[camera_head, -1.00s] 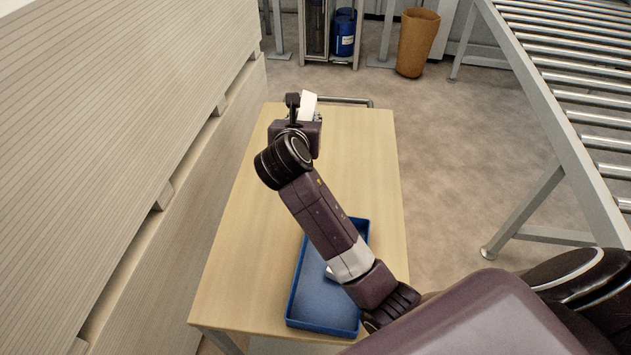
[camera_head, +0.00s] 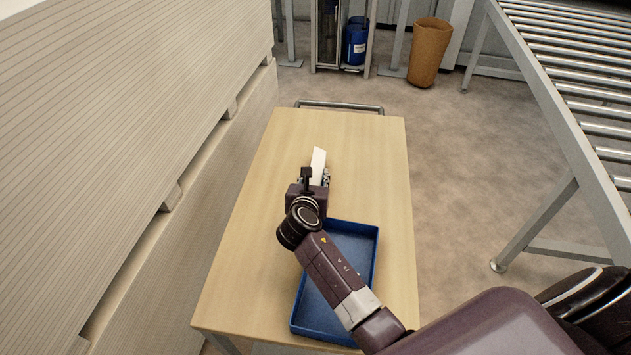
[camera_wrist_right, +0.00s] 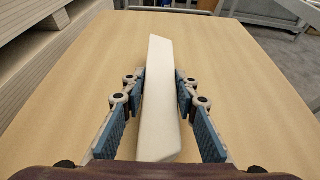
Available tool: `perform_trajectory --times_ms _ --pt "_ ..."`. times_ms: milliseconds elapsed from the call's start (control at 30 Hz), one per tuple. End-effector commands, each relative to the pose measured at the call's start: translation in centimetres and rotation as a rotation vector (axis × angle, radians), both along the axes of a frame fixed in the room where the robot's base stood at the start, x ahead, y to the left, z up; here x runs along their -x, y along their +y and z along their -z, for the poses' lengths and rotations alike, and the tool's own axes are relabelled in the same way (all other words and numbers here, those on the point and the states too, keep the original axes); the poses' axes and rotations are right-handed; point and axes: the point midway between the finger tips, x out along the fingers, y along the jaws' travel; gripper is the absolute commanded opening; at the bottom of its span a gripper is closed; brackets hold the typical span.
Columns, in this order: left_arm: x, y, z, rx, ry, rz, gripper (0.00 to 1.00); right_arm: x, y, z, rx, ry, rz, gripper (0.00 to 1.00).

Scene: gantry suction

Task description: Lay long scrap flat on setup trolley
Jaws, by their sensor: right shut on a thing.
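The long scrap (camera_head: 318,163) is a pale, narrow strip with a slanted far end. In the right wrist view the scrap (camera_wrist_right: 161,95) runs lengthwise between the two blue finger pads of my right gripper (camera_wrist_right: 161,92), which is shut on it. In the head view my right gripper (camera_head: 316,178) is over the middle of the trolley's wooden top (camera_head: 365,150), with the scrap pointing toward the far end. I cannot tell whether the scrap touches the top. My left gripper is not in view.
A blue tray (camera_head: 368,232) sits on the near part of the trolley, partly under my right arm. The trolley's far half is clear. Stacked boards (camera_head: 120,120) stand close on the left. A roller conveyor (camera_head: 570,110) stands on the right; a brown bin (camera_head: 429,52) is behind.

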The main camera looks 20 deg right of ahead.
Motion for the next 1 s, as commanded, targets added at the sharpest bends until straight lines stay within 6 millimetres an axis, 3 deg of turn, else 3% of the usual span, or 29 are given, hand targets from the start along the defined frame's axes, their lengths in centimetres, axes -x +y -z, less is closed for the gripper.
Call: perform_trajectory --times_ms 133,500,533,667,1000 --pt "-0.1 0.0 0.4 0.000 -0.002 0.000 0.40 0.0 0.0 1.7 0.000 -0.001 -0.001 0.00" --pt "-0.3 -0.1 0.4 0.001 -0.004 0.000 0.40 0.0 0.0 2.0 0.001 -0.002 -0.001 0.00" --pt "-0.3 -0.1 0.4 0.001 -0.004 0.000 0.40 0.0 0.0 2.0 0.000 -0.001 -0.001 0.31" --pt "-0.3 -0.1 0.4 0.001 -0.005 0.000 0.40 0.0 0.0 2.0 0.000 0.000 0.000 0.45" --pt "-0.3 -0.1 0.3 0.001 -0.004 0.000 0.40 0.1 0.1 1.7 -0.001 0.000 0.000 0.45"
